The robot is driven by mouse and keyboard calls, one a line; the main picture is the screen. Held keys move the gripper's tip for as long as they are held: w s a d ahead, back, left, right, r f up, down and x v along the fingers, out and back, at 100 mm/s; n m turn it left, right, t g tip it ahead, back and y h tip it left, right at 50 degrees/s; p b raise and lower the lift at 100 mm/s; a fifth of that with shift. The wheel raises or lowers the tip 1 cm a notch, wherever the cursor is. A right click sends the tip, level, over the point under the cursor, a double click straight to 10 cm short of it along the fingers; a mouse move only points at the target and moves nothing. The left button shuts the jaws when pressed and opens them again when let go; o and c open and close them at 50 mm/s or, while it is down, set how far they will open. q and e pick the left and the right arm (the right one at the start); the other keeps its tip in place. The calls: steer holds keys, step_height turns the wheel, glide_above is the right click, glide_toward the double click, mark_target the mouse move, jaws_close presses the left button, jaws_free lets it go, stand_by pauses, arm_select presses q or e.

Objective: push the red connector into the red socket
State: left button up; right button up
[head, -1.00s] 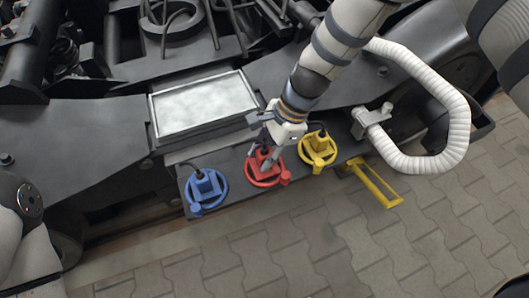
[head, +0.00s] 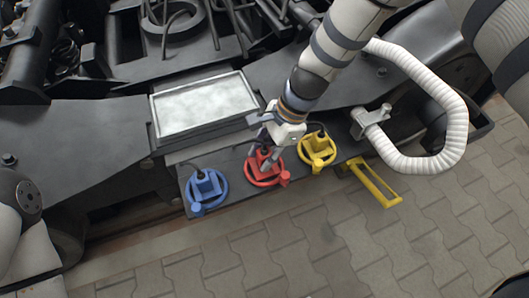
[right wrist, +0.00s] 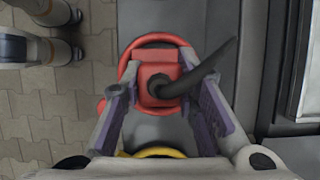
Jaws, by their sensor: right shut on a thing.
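The red connector (right wrist: 148,99) is a blocky plug with a dark cable (right wrist: 205,72) rising from its top. It is between the purple-padded fingers of my right gripper (right wrist: 162,103), which is shut on it. In the head view my right gripper (head: 267,160) reaches down over the red socket (head: 265,183), a round ring on a dark panel. The connector stands within the ring. The fingers partly hide it, and I cannot tell how deep it sits. My left gripper is out of view.
A blue socket with its connector (head: 206,187) is to the left, and a yellow one (head: 318,148) is close on the right. A yellow bracket (head: 374,184) and a white corrugated hose (head: 457,120) lie farther right. A pale tray (head: 205,103) is behind the panel (head: 232,172).

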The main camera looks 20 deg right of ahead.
steer(key=shift+f+b, duration=0.3)
steer(key=shift+f, duration=0.25)
steer(key=o, duration=1.1)
steer(key=shift+o, duration=0.2)
steer(key=shift+r, duration=0.1)
steer(key=v, duration=1.2)
